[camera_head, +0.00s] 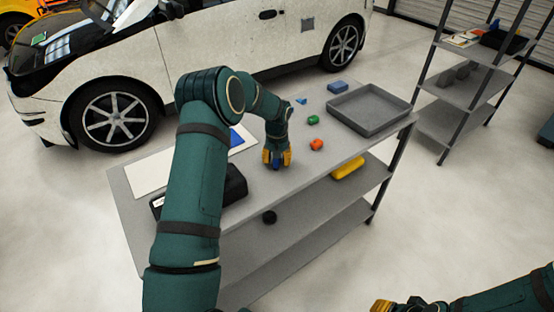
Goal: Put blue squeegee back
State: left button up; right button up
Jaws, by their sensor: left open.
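The tray looks empty. My right gripper (392,306) shows only in part at the bottom edge, away from the table; its jaw state is unclear.
Green (313,119) and orange (316,144) pieces lie right of the left gripper. A white sheet (150,172) and a black case (235,184) are at left. A yellow item (347,168) is on the lower shelf.

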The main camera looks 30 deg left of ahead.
pick_arm(q)
notch_tip(320, 180, up, 12)
jog(key=shift+r+p, duration=0.1)
jog(key=shift+p, duration=0.25)
dwell(0.5)
